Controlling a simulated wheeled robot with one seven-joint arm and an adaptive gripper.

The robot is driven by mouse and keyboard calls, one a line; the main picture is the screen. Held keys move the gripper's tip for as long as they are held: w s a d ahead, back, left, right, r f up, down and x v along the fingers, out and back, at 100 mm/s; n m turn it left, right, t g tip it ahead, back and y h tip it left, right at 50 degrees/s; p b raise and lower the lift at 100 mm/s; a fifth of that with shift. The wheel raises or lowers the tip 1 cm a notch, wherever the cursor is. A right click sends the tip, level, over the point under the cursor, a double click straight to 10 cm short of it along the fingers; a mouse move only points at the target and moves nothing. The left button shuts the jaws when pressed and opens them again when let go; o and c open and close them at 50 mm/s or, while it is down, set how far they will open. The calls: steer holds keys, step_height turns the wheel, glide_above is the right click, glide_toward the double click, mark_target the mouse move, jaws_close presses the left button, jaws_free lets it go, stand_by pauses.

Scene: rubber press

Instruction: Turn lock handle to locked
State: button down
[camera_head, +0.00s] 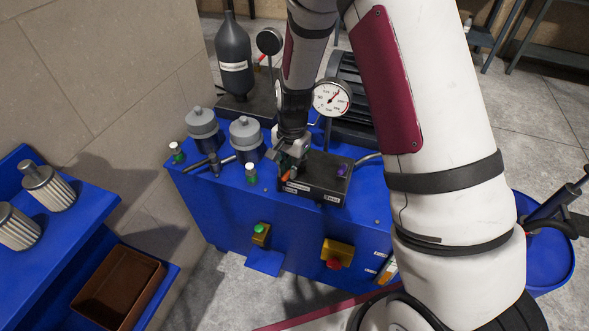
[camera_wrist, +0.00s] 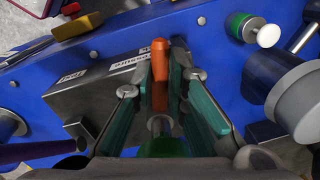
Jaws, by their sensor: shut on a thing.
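The lock handle is an orange-tipped lever on the dark valve block (camera_head: 318,186) on top of the blue press cabinet. In the head view its orange tip (camera_head: 291,174) shows just below my gripper (camera_head: 288,165). In the wrist view the orange lever (camera_wrist: 160,72) lies between the teal pads of my gripper (camera_wrist: 163,84), its rounded end sticking out past the fingertips. My gripper is shut on it from above. The lever's pivot is partly hidden.
A purple handle (camera_head: 342,170) stands on the same block, right of my gripper. A pressure gauge (camera_head: 332,97) rises behind it. Grey filter housings (camera_head: 246,139) and a green-collared knob (camera_head: 251,173) stand close on the left. A red button (camera_head: 334,264) is on the front.

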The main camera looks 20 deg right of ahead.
steer(key=shift+w+a+m, duration=0.2)
steer(key=shift+w+m, duration=0.1)
steer(key=shift+m, duration=0.4)
steer(key=shift+w+a+m, duration=0.2)
steer(key=shift+w+m, duration=0.1)
steer(key=shift+m, duration=0.4)
steer(key=shift+w, duration=0.1)
steer(key=c, duration=1.6)
jaws_free()
steer(key=r, duration=1.2)
steer(key=shift+s+d, duration=0.15)
steer(key=shift+s, duration=0.25)
